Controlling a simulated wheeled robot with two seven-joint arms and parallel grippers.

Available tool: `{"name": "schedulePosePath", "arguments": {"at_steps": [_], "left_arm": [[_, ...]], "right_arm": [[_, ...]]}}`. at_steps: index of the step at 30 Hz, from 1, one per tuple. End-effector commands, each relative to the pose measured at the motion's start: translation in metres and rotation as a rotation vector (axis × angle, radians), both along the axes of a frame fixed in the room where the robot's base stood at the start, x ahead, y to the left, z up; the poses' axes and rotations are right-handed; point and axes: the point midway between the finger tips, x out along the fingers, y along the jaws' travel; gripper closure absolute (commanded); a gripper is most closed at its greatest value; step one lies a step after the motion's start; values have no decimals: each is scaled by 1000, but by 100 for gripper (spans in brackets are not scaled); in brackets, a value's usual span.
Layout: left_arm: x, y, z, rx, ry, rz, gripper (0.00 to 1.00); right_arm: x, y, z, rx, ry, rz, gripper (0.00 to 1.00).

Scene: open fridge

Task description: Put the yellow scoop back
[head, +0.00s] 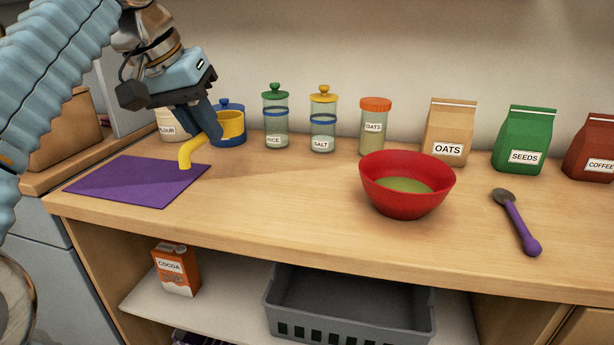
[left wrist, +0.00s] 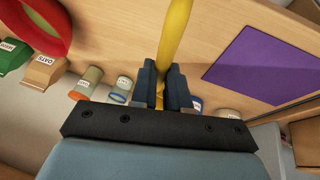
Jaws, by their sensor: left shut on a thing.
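My left gripper (head: 208,138) is shut on the yellow scoop (head: 191,152) and holds it above the counter, near the back right corner of the purple mat (head: 140,182). The scoop's bent handle sticks out to the left of the fingers. In the left wrist view the yellow scoop (left wrist: 174,35) runs upward from between the fingertips (left wrist: 163,88). The mat also shows there at right (left wrist: 262,62). A yellow patch lies against the blue jar (head: 229,141) behind the gripper; I cannot tell whether it is part of the scoop. My right gripper is not in view.
A flour jar (head: 172,125) stands behind the gripper. Rice (head: 275,122), salt (head: 322,124) and oats jars (head: 374,128) line the back. A red bowl (head: 407,190) and a purple-handled spoon (head: 517,222) are at right. The counter between mat and bowl is clear.

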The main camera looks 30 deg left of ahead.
Motion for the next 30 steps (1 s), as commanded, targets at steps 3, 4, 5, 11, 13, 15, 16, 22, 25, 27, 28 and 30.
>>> {"name": "schedulePosePath", "arguments": {"at_steps": [3, 4, 5, 11, 13, 15, 16, 22, 25, 27, 28, 30], "left_arm": [[0, 0, 0, 0, 0, 0, 100], [1, -1, -1, 0, 0, -1, 100], [2, -1, -2, 0, 1, -1, 100], [35, -22, -21, 1, 5, -4, 100], [52, -33, -30, 2, 5, -5, 100], [69, -44, -38, 1, 4, -6, 100], [76, -49, -42, 1, 4, -6, 100], [99, -63, -75, 1, 2, -2, 100], [104, -66, -81, 1, 1, 0, 100], [107, -68, -85, 1, 1, 0, 100], [109, -70, -89, 1, 1, -1, 100], [116, -74, -100, 1, 3, -2, 100]], "right_arm": [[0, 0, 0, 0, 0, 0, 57], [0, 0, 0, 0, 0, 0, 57], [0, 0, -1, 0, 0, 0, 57], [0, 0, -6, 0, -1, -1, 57], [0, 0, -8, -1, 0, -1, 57], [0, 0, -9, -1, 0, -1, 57], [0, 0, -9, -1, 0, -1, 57], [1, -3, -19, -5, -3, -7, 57], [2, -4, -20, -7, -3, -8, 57], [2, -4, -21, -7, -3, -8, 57], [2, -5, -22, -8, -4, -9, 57], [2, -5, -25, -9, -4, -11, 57]]}}
